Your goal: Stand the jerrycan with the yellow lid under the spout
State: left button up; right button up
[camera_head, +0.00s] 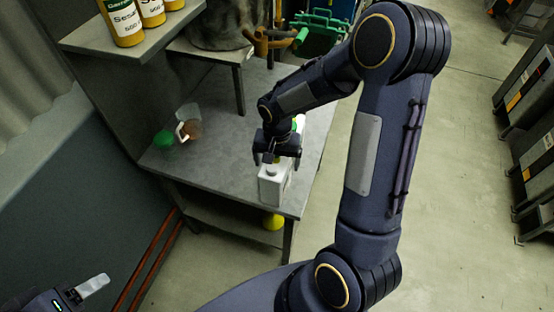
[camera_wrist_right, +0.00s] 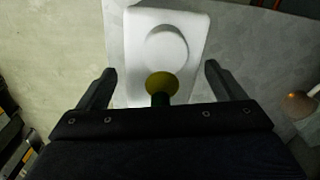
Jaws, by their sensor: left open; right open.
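A white jerrycan (camera_head: 272,190) stands upright near the front edge of the grey table (camera_head: 225,178). My right gripper (camera_head: 277,158) is over its top, pointing down, and partly hides it. In the right wrist view, the white jerrycan body (camera_wrist_right: 185,22) lies beyond the open fingers of my right gripper (camera_wrist_right: 160,85). A round olive-yellow lid (camera_wrist_right: 160,82) shows between the fingers, with no visible contact. A dark green part shows just below it. My left gripper (camera_head: 88,288) is partly in view at the lower left corner, away from the table. I cannot make out the spout clearly.
A green lid-like thing (camera_head: 163,139) and a brown cup-like thing (camera_head: 191,129) lie on the table's left. Yellow bottles (camera_head: 124,25) stand on an upper shelf. A green crate (camera_head: 320,32) is at the back. A yellow thing (camera_head: 272,222) is below the tabletop.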

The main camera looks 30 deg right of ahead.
jog(key=shift+r, duration=0.1)
notch_tip(320, 180, up, 12)
jog(key=shift+f, duration=0.1)
jog(key=s+a+r+n+t+y, duration=0.2)
jog(key=s+n, duration=0.1)
jog(key=s, duration=0.6)
jog(key=s+a+r+n+t+y, duration=0.1)
jog(key=s+a+r+n+t, duration=0.2)
jog(key=s, duration=0.5)
jog(key=shift+s+t+y, duration=0.3)
jog(key=shift+s+y, duration=0.1)
jog(key=shift+r, duration=0.1)
